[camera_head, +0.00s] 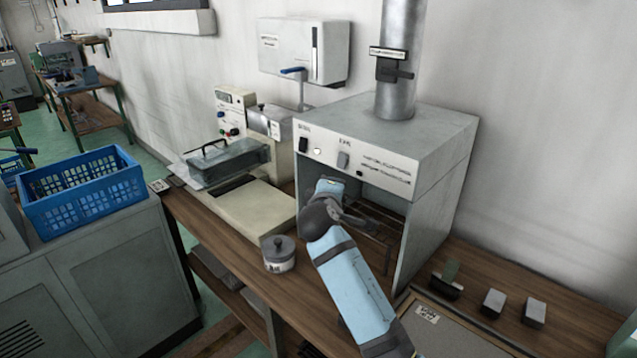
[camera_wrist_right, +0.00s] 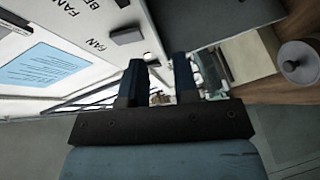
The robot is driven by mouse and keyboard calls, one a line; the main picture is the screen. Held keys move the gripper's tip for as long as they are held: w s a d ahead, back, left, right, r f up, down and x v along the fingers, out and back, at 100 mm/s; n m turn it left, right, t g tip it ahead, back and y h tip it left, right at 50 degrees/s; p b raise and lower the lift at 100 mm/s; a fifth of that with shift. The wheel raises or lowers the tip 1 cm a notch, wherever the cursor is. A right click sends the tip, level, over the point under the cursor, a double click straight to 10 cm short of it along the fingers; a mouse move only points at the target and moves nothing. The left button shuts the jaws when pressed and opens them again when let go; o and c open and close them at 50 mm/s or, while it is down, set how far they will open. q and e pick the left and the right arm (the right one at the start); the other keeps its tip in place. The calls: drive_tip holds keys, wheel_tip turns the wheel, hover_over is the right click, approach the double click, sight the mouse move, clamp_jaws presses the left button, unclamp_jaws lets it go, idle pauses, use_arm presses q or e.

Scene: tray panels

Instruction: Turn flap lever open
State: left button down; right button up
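A dark lever (camera_head: 397,72) sits on the round metal duct (camera_head: 399,30) above the grey hood, below a small label plate. The fingers are hard to make out there. In the right wrist view my right gripper (camera_wrist_right: 158,72) has two dark fingers apart with nothing held between them. The lever is not seen in that view. My left gripper is not in view.
The hood (camera_head: 440,135) has a switch panel on its front, also seen in the right wrist view (camera_wrist_right: 75,25). A lidded jar (camera_head: 279,254) stands left of my arm. A blue crate (camera_head: 85,200) is at left. Small blocks (camera_head: 493,303) lie on the bench at right.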

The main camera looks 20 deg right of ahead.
drive_tip(key=s+a+f+y+p, duration=0.2)
drive_tip(key=s+f, duration=0.1)
drive_tip(key=f, duration=0.3)
drive_tip(key=s+a+f+y+p, duration=0.2)
drive_tip(key=s+f+y, duration=0.15)
drive_tip(key=f, duration=0.25)
drive_tip(key=s+a+f+m+y+p, duration=0.1)
drive_tip(key=s+f, duration=0.3)
drive_tip(key=s, duration=0.5)
drive_tip(key=s+a+f+m+g+y+p, duration=0.1)
drive_tip(key=s+a+f+m+y+p, duration=0.1)
drive_tip(key=s, duration=0.8)
drive_tip(key=s+a+f+m+y+p, duration=0.2)
drive_tip(key=s+a+f+m+y, duration=0.1)
drive_tip(key=s, duration=0.7)
wheel_tip(320, 180, down, 3)
drive_tip(key=shift+s+a+r+g+y, duration=0.1)
drive_tip(key=shift+s+a+g+y, duration=0.15)
drive_tip(key=shift+a+y, duration=0.65)
drive_tip(key=shift+w+a+h, duration=0.1)
drive_tip(key=shift+a+h, duration=0.1)
drive_tip(key=shift+h, duration=0.05)
